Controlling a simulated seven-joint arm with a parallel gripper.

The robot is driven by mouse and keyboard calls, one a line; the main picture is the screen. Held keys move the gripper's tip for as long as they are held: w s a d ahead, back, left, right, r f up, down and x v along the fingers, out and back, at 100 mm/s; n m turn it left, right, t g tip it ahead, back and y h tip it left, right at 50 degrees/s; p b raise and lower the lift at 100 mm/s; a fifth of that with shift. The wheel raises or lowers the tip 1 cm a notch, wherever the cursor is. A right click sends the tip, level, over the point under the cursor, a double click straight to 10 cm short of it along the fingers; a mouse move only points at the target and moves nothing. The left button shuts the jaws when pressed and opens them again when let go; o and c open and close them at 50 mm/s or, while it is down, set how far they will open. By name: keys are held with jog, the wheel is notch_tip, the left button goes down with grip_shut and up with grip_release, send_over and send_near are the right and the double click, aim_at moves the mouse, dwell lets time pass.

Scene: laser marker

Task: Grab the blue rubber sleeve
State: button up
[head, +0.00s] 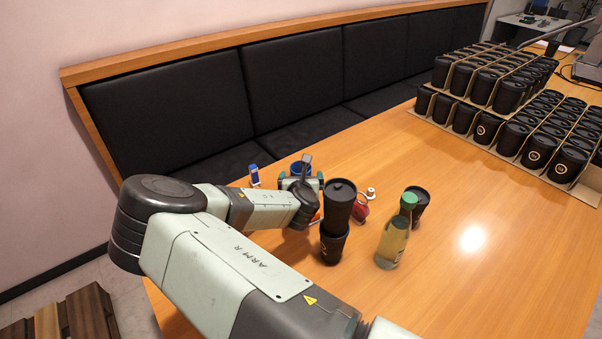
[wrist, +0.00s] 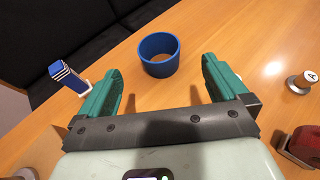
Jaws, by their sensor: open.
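The blue rubber sleeve (wrist: 159,57) is a short open ring standing on the wooden table. In the wrist view it is just beyond my gripper (wrist: 160,88), centred between the two green fingers and apart from them. My gripper is open and empty. In the head view the sleeve (head: 301,168) shows only partly, behind my gripper (head: 300,183) and wrist.
A blue and white item (wrist: 69,78) stands left of my left finger. A stamp-like object (wrist: 302,82) and a red item (wrist: 303,146) are to the right. Black stacked cups (head: 337,205) and a green-capped bottle (head: 397,232) stand near my wrist. Black seat backs (head: 290,80) line the table's far side.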

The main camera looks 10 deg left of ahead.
aim_at(301, 169)
jog(key=shift+f+n, duration=0.3)
jog(key=shift+n, duration=0.1)
jog(key=x, duration=1)
jog(key=shift+w+a+f, duration=0.1)
jog(key=shift+w+f, duration=0.05)
jog(key=shift+f, duration=0.25)
jog(key=c, duration=1)
